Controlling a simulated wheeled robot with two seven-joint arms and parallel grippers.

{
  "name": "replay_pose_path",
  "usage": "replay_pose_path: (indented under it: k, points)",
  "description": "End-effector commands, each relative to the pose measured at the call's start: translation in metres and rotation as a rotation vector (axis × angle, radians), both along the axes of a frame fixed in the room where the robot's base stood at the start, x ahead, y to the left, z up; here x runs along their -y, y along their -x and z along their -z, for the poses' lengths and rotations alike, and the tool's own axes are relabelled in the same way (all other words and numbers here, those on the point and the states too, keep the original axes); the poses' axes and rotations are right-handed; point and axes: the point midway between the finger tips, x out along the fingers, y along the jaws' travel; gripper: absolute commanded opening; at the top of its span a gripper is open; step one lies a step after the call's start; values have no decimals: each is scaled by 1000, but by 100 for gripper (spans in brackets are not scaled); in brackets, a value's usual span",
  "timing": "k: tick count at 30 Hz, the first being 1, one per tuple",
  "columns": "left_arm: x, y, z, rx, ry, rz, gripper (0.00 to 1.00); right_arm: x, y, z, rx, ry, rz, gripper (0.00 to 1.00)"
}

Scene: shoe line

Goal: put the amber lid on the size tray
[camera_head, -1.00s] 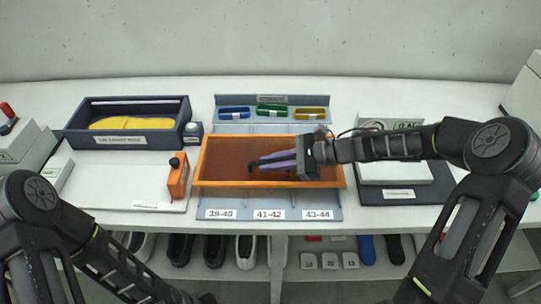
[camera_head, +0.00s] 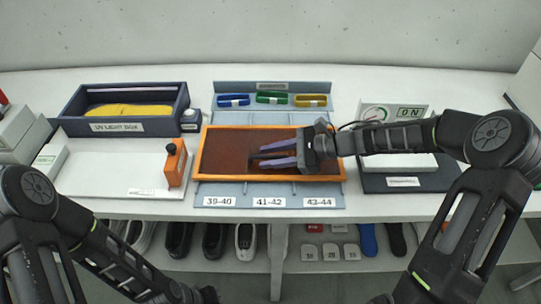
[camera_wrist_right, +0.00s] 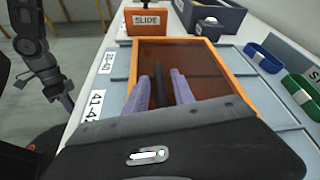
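The amber lid (camera_head: 228,150), a brown see-through panel in an orange frame, lies flat on the middle of the blue-grey size tray (camera_head: 325,190). The tray's label strip shows in front of it and its coloured bands behind. My right gripper (camera_head: 272,155) is low over the lid's right half, its two purple fingers apart. In the right wrist view the fingers (camera_wrist_right: 160,90) stand on either side of a dark bar on the lid (camera_wrist_right: 205,62), with narrow gaps. My left gripper (camera_head: 207,295) is barely in view at the bottom edge; its fingers cannot be made out there.
An orange block (camera_head: 175,165) stands close to the lid's left side on a white board (camera_head: 105,165). A UV light box (camera_head: 125,125) is behind it. A gauge unit (camera_head: 393,115) stands on the right, partly behind my right arm. Shoes and insoles lie on the lower shelf.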

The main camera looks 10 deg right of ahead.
Motion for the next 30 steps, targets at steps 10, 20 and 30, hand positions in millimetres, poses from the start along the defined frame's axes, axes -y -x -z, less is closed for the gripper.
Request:
replay_pose_path:
  k: [10,20,30]
  points:
    - [0,0,1,0,0,0,0,1,0,1,-1,1,1,37]
    - [0,-1,11,3,2,0,0,35,12,-11,1,4,3,37]
    - [0,-1,19,3,1,0,0,68,25,-28,-1,0,2,37]
